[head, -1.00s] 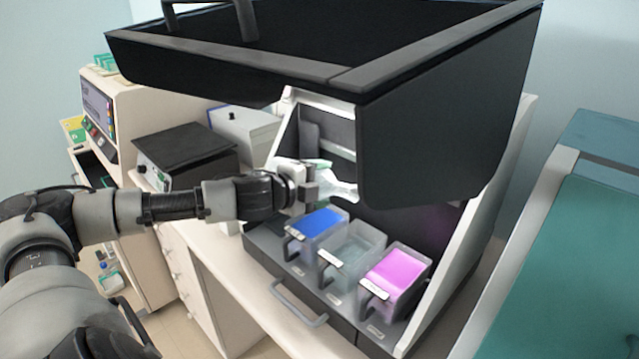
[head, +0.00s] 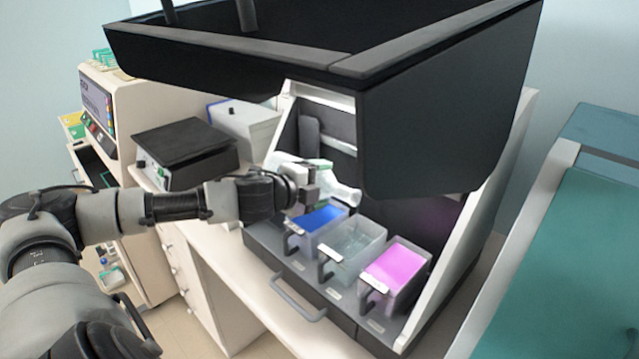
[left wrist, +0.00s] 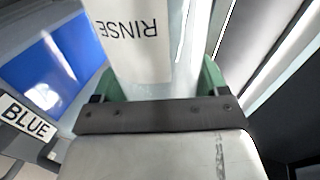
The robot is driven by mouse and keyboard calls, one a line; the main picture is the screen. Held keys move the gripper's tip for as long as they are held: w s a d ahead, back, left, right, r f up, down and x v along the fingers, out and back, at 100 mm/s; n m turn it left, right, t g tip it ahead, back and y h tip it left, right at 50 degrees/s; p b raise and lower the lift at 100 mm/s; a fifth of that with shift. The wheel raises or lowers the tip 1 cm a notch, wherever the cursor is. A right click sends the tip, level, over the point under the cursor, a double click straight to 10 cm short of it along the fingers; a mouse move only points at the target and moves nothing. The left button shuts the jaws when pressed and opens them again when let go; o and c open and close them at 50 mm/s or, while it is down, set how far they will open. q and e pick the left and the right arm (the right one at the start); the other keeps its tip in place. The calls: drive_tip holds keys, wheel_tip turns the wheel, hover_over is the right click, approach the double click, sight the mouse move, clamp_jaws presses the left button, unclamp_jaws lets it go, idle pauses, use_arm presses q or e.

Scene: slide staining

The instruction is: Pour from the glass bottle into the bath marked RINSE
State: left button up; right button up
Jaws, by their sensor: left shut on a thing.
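My left gripper (head: 308,188) is shut on the glass bottle (head: 343,194) and holds it tipped over, its neck to the right, above the back of the baths. In the left wrist view the bottle (left wrist: 140,38) sits between the green fingers, with a white label reading RINSE. Three baths stand in a row: one with blue liquid (head: 316,220), a clear one (head: 352,246) in the middle and one with pink liquid (head: 396,268). The wrist view shows a BLUE tag (left wrist: 27,118) by the blue bath. The other tags are too small to read. No stream is visible.
A black hood (head: 440,110) hangs close above and right of the bottle. The baths stand on a dark base with a front handle (head: 297,300). A black-topped device (head: 185,150) stands left behind my arm. A teal surface (head: 570,270) is at right.

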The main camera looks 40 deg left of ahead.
idle(0.4)
use_arm(q)
drive_tip(key=shift+f+m+y+b, duration=0.3)
drive_tip(key=shift+f+m+b, duration=0.2)
drive_tip(key=shift+f+b, duration=0.95)
drive_tip(key=shift+d+f+p, duration=0.1)
drive_tip(key=shift+f+p, duration=0.05)
drive_tip(key=shift+p, duration=0.4)
drive_tip(key=shift+r+m+p, duration=0.4)
drive_tip(key=shift+p, duration=0.35)
drive_tip(key=shift+d+r, duration=0.1)
idle(0.8)
drive_tip(key=shift+r+m+p, duration=0.1)
drive_tip(key=shift+m+p, duration=0.2)
drive_tip(key=shift+p, duration=0.25)
idle(0.5)
